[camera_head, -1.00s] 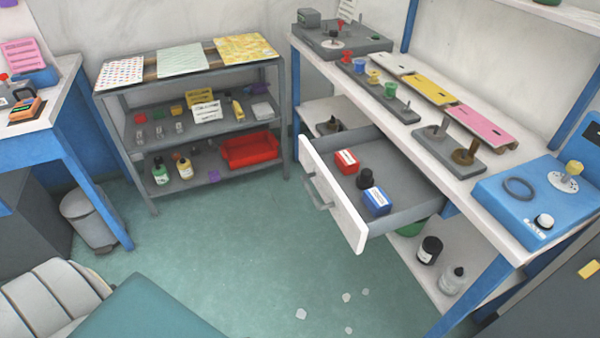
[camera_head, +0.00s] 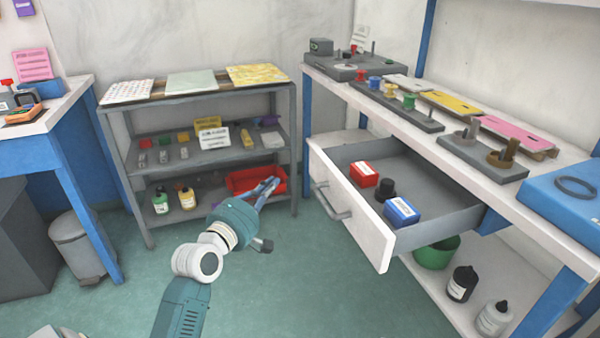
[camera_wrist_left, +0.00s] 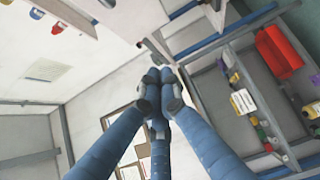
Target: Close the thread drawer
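The thread drawer (camera_head: 352,214) stands pulled out from under the right workbench. It has a white front, a grey handle (camera_head: 332,202) and a grey interior. Inside lie a red box (camera_head: 363,174), a black round item (camera_head: 385,189) and a blue box (camera_head: 401,211). My left gripper (camera_head: 272,185) is left of the drawer front, apart from the handle, in front of the shelf unit. Its blue fingers meet at the tips in the left wrist view (camera_wrist_left: 157,76), with nothing seen between them. My right gripper is not in view.
A grey shelf unit (camera_head: 198,94) with a red bin (camera_head: 246,180) stands behind my left arm. The right workbench (camera_head: 440,142) carries spool racks and a blue machine (camera_head: 570,200). Below the drawer are a green bowl (camera_head: 437,254) and bottles. Green floor (camera_head: 300,275) before the drawer is clear.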

